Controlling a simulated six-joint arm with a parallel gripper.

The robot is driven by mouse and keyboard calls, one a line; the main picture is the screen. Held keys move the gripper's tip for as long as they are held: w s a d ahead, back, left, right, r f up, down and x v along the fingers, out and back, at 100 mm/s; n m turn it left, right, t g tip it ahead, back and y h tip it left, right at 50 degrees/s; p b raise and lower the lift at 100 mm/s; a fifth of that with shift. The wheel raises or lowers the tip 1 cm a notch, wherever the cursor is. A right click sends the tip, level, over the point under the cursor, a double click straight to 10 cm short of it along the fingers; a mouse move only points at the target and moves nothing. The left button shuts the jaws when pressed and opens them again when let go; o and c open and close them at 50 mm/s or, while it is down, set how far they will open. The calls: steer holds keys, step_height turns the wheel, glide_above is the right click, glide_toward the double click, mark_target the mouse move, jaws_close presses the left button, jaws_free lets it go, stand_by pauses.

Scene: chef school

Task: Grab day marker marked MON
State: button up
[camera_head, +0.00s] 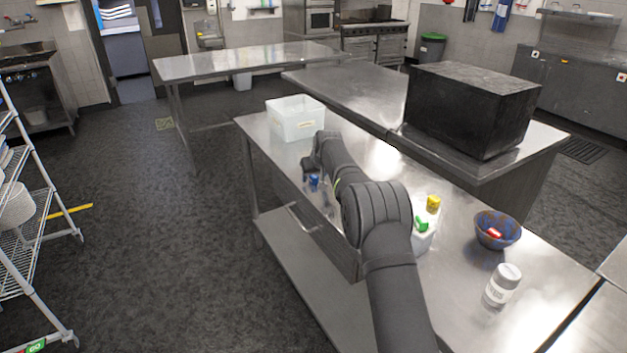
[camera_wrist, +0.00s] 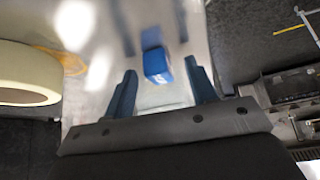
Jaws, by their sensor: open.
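A small bright blue block (camera_wrist: 157,65) with faint white lettering lies on the steel counter in the wrist view. I cannot read the lettering as MON. The block also shows in the head view (camera_head: 314,181), at the counter's near left edge. My gripper (camera_wrist: 160,70) is open, its two dark blue fingers on either side of the block, with gaps to both. The head view shows my gripper (camera_head: 311,176) low over that edge, partly hidden by my arm. A yellow block (camera_head: 433,202), a green block (camera_head: 421,224) and a red block (camera_head: 494,233) are further right.
A white bin (camera_head: 296,118) stands at the counter's far left end. A blue patterned bowl (camera_head: 497,230) holds the red block. A white container (camera_head: 424,240) sits under the green block, and a jar (camera_head: 503,286) stands nearer. A cream roll (camera_wrist: 27,75) is left of the fingers.

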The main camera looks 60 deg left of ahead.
steer(key=shift+a, duration=0.1)
steer(key=c, duration=1.1)
